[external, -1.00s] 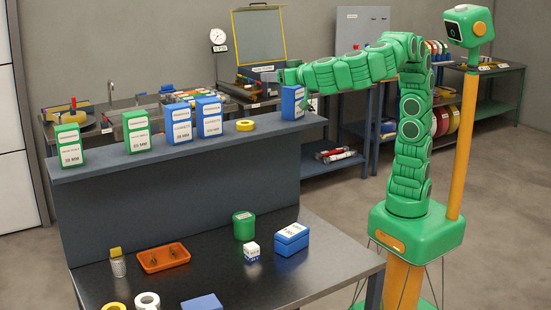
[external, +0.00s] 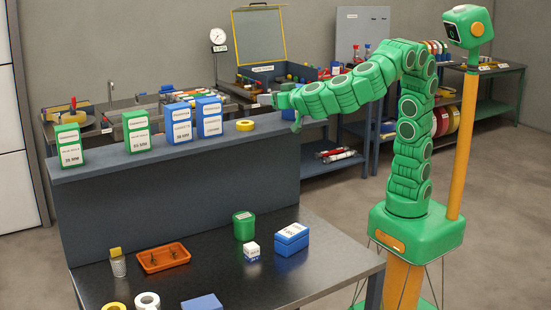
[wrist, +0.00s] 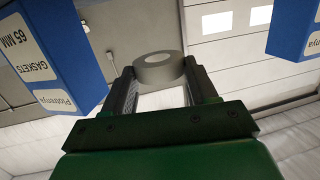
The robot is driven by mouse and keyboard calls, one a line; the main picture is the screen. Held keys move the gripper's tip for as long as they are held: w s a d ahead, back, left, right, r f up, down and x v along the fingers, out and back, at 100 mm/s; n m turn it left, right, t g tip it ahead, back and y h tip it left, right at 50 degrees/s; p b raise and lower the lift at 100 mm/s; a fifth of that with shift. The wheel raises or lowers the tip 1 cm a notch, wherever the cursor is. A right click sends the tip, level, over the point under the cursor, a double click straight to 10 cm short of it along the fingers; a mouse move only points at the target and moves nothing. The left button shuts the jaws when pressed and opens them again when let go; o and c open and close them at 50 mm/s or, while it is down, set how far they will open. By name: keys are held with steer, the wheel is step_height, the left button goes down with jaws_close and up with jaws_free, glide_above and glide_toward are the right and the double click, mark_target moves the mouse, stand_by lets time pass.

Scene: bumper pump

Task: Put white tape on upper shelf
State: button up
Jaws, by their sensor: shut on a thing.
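A grey-white tape roll (wrist: 158,77) is between the two fingers of my gripper (wrist: 160,69) in the wrist view. My gripper is shut on it. The held roll cannot be made out in that view. Another white tape roll (external: 147,301) lies on the lower table, near the front edge of the picture.
Green boxes (external: 137,133) and blue boxes (external: 209,120) stand upright on the shelf, with a yellow tape roll (external: 245,125) lying beside them. In the wrist view, blue boxes flank the gripper at left (wrist: 55,50) and right (wrist: 290,30). An orange tray (external: 163,257) sits below.

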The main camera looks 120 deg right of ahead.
mark_target(272, 126)
steer(key=shift+f, duration=3.5)
steer(key=shift+f, duration=0.1)
steer(key=o, duration=1)
steer(key=shift+a, duration=0.2)
steer(key=shift+v, duration=5.85)
